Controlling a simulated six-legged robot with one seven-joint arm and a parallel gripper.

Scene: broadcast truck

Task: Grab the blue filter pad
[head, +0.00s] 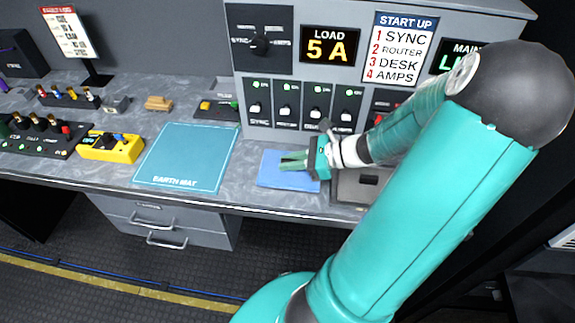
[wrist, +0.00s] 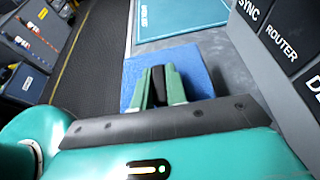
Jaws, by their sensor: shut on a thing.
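The blue filter pad (head: 275,178) is a flat blue rectangle at the front of the grey desk, right of the teal earth mat. It also shows in the wrist view (wrist: 190,62), under and around the fingers. My gripper (head: 286,161) reaches in from the right, over the pad, and its green fingers are close together on it. The fingers (wrist: 158,80) show in the wrist view with a dark strip between them. The part of the pad between the fingertips is hidden, and I cannot see how far it is lifted from the desk.
The teal earth mat (head: 185,157) lies left of the pad. A yellow box (head: 112,147) and a dark connector panel (head: 40,133) stand further left. The grey switch console (head: 300,105) rises behind the pad. A dark grey tray (head: 358,187) sits right of it. The desk's front edge is close.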

